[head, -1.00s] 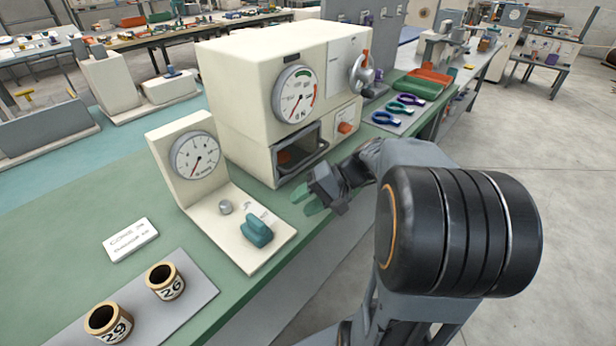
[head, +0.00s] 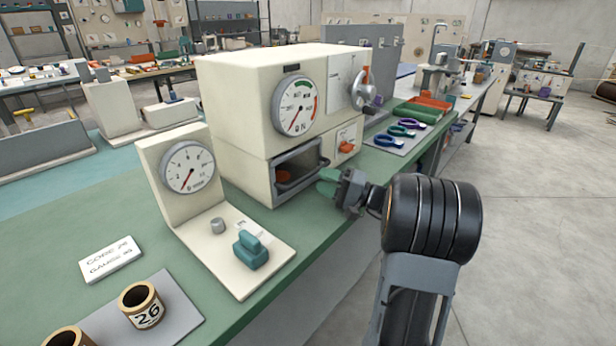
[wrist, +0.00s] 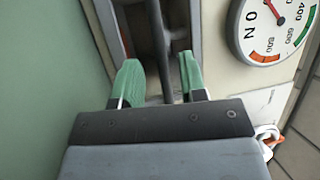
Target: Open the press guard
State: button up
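The press guard (head: 299,159) is a grey frame with a dark handle bar (head: 303,181), low on the front of the cream press (head: 233,105). Something orange shows behind it. The guard looks closed. My gripper (head: 327,181) is just in front of the guard's right side. In the wrist view its green fingers (wrist: 160,72) are apart, one on each side of the dark handle bar (wrist: 157,35). A gap shows between the bar and each finger. I cannot tell how deep the bar sits between them.
A smaller gauge stand (head: 165,207) with a teal knob (head: 250,250) stands at the left of the press. An orange switch (head: 346,147) is beside the guard. Free floor lies at the right.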

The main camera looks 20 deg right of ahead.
aim_at(308, 174)
jog(key=shift+x, duration=2.45)
jog(key=shift+c, duration=0.5)
grip_shut()
